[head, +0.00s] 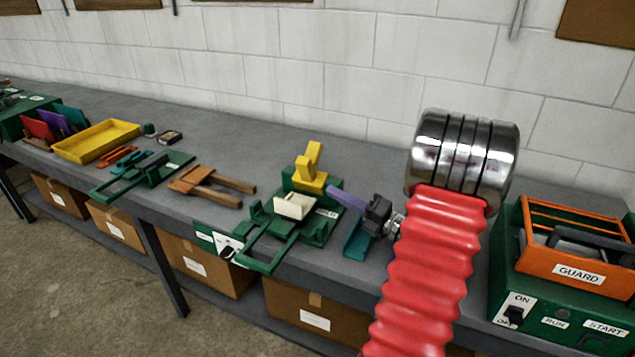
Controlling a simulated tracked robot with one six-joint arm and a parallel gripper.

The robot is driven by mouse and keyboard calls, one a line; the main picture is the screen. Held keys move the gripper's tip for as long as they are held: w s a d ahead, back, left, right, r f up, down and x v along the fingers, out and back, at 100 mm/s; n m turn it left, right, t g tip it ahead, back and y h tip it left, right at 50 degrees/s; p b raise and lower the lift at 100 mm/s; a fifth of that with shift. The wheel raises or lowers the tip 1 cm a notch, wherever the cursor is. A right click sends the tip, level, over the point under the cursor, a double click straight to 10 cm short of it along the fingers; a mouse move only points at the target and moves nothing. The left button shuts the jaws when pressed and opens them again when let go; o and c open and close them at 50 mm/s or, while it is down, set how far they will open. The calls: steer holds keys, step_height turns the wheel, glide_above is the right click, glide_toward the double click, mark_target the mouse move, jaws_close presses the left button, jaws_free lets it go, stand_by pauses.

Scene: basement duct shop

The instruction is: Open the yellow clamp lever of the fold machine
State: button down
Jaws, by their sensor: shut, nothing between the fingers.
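The fold machine (268,262) is a green frame on the grey bench, with a cream block (294,206) at its middle. Its yellow clamp lever (313,158) stands up at the back of the machine, leaning slightly, on a yellow base. My gripper (332,190) comes in from the right behind my red ribbed arm. Its purple fingers are shut and empty, with the tips just right of and below the lever's base in the picture. Whether they touch the machine cannot be told.
A teal piece (357,241) lies below my gripper. A green box with an orange guard (577,272) stands at right. A wooden two-pronged tool (212,186), another green frame (140,175) and a yellow tray (97,141) are at left. A wall (280,75) runs behind the bench.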

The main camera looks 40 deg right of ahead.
mark_target(312, 163)
steer(key=w, duration=0.6)
steer(key=w+a+r, duration=0.1)
steer(key=w, duration=0.2)
steer(key=shift+w+a, duration=0.1)
steer(key=shift+w, duration=0.2)
